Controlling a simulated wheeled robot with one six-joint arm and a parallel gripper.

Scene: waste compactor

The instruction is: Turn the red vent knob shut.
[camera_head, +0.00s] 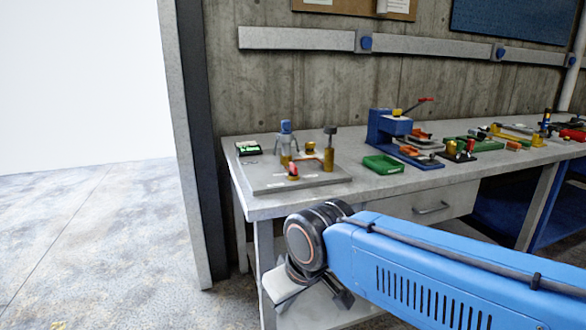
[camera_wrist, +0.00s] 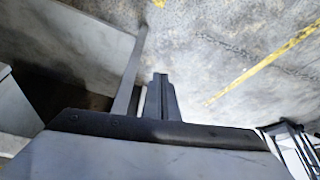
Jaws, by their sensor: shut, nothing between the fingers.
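A small red piece on a brass fitting (camera_head: 293,171) stands at the front of a grey plate (camera_head: 318,182) on the workbench in the head view. It may be the red vent knob; it is too small to tell how it is turned. My gripper (camera_head: 342,294) hangs low in front of the bench's left end, below the bench top and apart from the fitting. In the wrist view my gripper (camera_wrist: 160,92) is shut and empty, with floor beyond its fingers. No red knob shows in the wrist view.
Other brass fittings (camera_head: 329,160) stand on the plate. A green tray (camera_head: 383,164) and a blue press (camera_head: 390,130) stand to the right on the workbench (camera_head: 300,205). A pale upright panel (camera_head: 182,140) borders the left end. Open floor (camera_head: 90,230) lies left.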

